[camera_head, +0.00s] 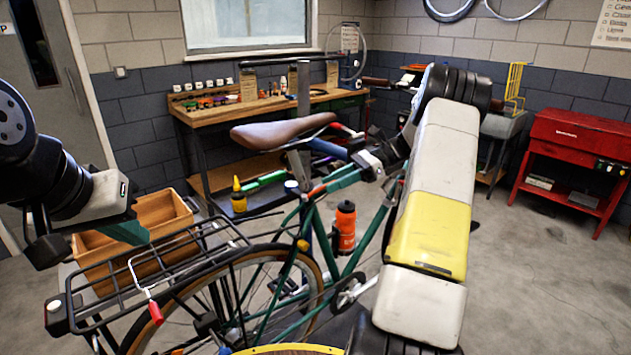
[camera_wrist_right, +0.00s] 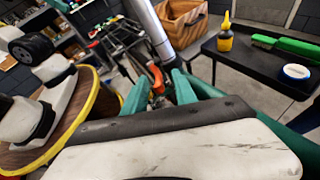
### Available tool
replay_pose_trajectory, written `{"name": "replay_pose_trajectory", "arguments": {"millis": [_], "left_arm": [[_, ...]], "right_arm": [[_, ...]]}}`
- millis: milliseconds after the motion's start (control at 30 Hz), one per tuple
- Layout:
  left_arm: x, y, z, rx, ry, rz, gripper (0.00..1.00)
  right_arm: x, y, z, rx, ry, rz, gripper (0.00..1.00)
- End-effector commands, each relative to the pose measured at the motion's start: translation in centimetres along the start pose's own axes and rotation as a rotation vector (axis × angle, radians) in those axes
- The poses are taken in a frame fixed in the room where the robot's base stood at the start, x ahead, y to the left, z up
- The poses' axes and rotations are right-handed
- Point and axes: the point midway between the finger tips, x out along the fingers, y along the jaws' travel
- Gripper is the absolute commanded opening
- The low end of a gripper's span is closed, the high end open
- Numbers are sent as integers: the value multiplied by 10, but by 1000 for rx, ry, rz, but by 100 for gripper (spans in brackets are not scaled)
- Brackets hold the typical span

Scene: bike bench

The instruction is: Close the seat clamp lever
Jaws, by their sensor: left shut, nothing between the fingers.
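The bicycle's brown saddle (camera_head: 280,132) sits at the middle of the head view. An orange-red lever (camera_head: 318,190) shows low by the seat post, at the top of the green frame. In the right wrist view the lever (camera_wrist_right: 157,78) appears beside the silver seat post (camera_wrist_right: 150,32). My right gripper (camera_head: 343,181) reaches in from the right, its teal fingers close to the lever. In the wrist view the right fingers (camera_wrist_right: 160,93) stand apart with the lever between or just beyond them; contact cannot be told. My left gripper (camera_head: 127,232) is shut and empty above the rear rack.
The black rear rack (camera_head: 150,262) and a wooden crate (camera_head: 170,212) lie under my left gripper. A black side table (camera_wrist_right: 245,58) holds a yellow bottle (camera_wrist_right: 225,38), a green tool (camera_wrist_right: 285,44) and a jar (camera_wrist_right: 296,72). A workbench (camera_head: 190,118) stands behind.

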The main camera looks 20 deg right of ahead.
Motion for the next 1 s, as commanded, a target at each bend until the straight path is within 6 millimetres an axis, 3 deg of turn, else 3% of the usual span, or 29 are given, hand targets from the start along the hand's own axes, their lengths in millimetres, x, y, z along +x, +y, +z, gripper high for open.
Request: {"name": "replay_pose_trajectory", "arguments": {"millis": [300,433,1000], "left_arm": [[0,0,0,0,0,0,0],[0,0,0,0,0,0,0],[0,0,0,0,0,0,0]], "right_arm": [[-52,-1,-1,-1,2,-3,33],[-66,-1,-1,0,1,-2,33],[-71,0,2,-5,6,1,33]]}}
